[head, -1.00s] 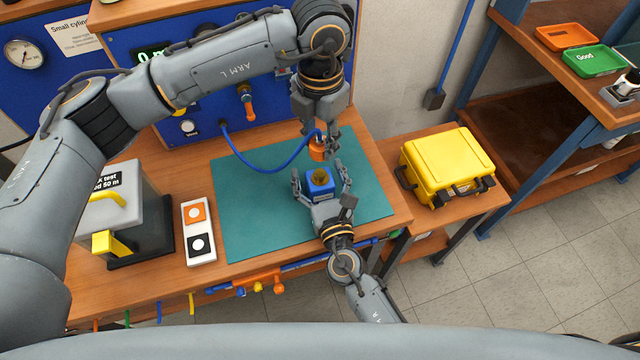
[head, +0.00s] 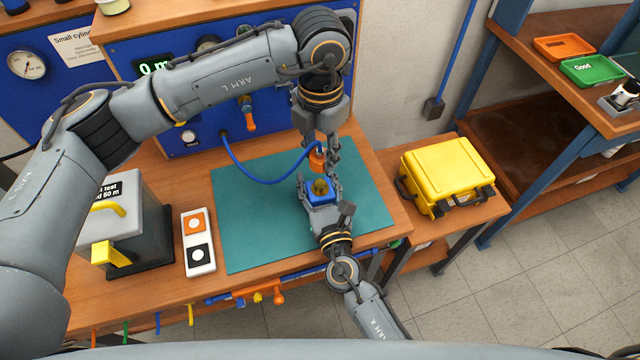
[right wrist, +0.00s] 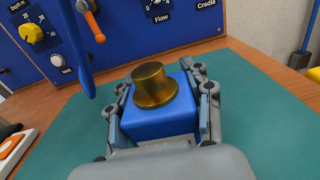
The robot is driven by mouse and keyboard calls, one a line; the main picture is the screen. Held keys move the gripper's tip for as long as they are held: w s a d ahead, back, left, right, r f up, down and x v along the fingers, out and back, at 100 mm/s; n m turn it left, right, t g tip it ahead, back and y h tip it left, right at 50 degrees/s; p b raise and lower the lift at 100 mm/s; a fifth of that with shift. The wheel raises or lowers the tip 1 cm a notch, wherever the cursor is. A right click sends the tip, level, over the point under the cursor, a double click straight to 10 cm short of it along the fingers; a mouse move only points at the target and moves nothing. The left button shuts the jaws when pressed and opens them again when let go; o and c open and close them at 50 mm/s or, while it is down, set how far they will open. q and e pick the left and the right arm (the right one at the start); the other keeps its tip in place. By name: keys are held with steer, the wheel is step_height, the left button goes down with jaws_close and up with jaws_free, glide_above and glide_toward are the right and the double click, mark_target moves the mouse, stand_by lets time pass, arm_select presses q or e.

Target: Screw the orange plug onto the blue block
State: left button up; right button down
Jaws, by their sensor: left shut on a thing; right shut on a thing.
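The blue block (head: 322,198) stands over the green mat, with a round brass top (head: 320,186) facing up. It fills the middle of the right wrist view (right wrist: 160,119). My right gripper (head: 321,190) is shut on the block, one finger on each side. The orange plug (head: 317,160) is on the end of a blue hose (head: 262,178). My left gripper (head: 322,148) is shut on the plug and holds it above the brass top, apart from it. The gripper's fingers partly hide the plug.
The green mat (head: 240,225) is clear to the left of the block. A white box with an orange and a black button (head: 198,242) and a grey tester (head: 125,225) stand left. A yellow case (head: 445,172) is at right. The blue panel (head: 185,110) rises behind.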

arm_select(q)
glide_above(320, 183)
steer(key=shift+f, duration=2.3)
steer(key=shift+f, duration=0.1)
steer(key=shift+f, duration=0.8)
steer(key=shift+f, duration=0.55)
